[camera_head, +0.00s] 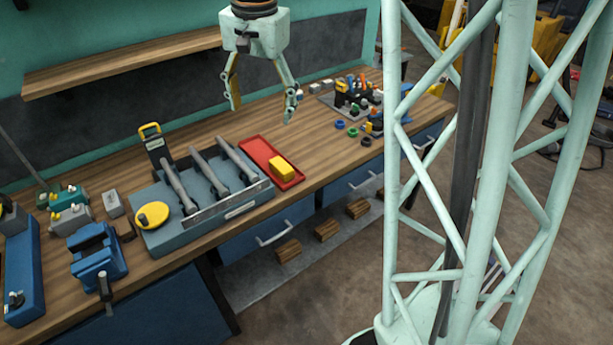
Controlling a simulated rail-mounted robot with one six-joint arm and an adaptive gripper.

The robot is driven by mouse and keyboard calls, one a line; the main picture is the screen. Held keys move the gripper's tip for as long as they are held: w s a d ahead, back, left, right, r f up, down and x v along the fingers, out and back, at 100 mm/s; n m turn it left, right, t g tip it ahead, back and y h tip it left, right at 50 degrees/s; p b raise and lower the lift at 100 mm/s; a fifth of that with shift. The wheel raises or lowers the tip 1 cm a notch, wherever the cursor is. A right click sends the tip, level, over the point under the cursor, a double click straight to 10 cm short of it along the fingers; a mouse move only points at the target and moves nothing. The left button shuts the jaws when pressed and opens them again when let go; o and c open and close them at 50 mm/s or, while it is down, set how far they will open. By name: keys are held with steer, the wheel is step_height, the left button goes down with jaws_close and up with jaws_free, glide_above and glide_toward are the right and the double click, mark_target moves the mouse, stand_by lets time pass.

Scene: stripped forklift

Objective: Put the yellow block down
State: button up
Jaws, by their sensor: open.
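The yellow block (283,168) sits in the red tray (255,148) on the workbench, towards the tray's front end. My gripper (261,115) hangs above the bench at the top middle of the view. Its two fingers are spread wide and nothing is between them. In the picture the fingertips are above the tray and the block, apart from both.
A blue vise (98,253) is at the front left. A grey board with small parts (350,100) is at the back right. A wooden shelf (120,62) is on the wall.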

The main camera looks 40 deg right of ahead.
steer(key=s+a+r+n, duration=0.3)
steer(key=s+a+r, duration=0.2)
steer(key=s+r, duration=0.3)
steer(key=s+a+n+t, duration=0.1)
steer(key=s+a+n, duration=0.2)
steer(key=s, duration=1.1)
steer(key=s+a+r+n+t, duration=0.1)
steer(key=s+a+n, duration=0.3)
steer(key=s, duration=1)
steer(key=shift+r+n, duration=0.25)
steer(key=shift+n, duration=0.25)
steer(key=shift+s, duration=0.1)
